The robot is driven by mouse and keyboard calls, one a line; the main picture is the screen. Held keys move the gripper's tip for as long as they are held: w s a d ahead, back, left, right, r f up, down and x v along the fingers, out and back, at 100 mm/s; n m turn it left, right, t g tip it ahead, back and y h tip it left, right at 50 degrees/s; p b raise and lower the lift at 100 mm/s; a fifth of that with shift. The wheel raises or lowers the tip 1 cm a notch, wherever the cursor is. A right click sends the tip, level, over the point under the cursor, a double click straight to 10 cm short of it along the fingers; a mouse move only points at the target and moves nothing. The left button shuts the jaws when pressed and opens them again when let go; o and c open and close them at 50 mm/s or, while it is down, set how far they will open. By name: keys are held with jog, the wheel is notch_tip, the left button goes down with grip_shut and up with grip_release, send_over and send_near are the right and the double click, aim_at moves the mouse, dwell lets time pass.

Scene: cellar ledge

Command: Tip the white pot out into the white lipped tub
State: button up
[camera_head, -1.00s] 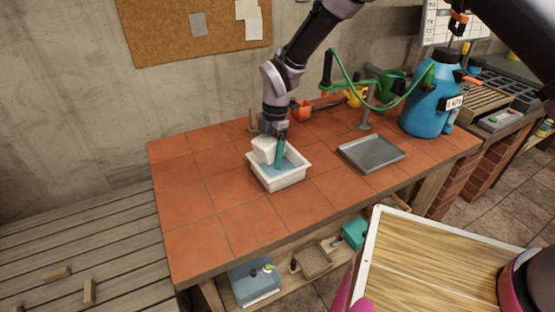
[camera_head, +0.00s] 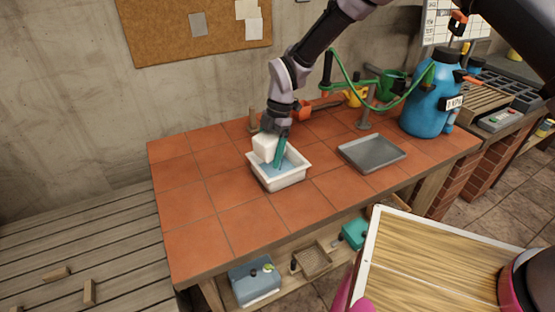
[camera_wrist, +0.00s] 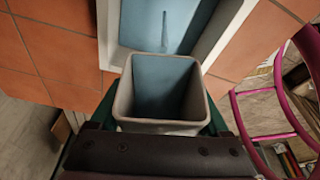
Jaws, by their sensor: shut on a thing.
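The white pot (camera_head: 265,146) is held by my gripper (camera_head: 279,148) above the back left of the white lipped tub (camera_head: 285,182). My gripper's green fingers are shut on the pot. In the head view the pot looks fairly upright or only slightly tilted. In the wrist view the square pot (camera_wrist: 165,126) shows its open mouth and a blue-grey inside; I cannot tell how much it holds. The tub (camera_wrist: 216,33) lies beyond the pot there, with a blue-grey surface inside and a dark streak on it. My gripper body (camera_wrist: 160,155) fills the bottom edge.
A grey metal tray (camera_head: 371,153) lies right of the tub on the tiled counter (camera_head: 220,190). A blue jug (camera_head: 428,100) with a green hose stands at the back right. Orange and yellow cans stand behind. The counter's front left is clear.

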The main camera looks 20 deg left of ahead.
jog(key=shift+r+g+y, duration=0.3)
jog(key=shift+g+y, duration=0.1)
jog(key=shift+g, duration=0.5)
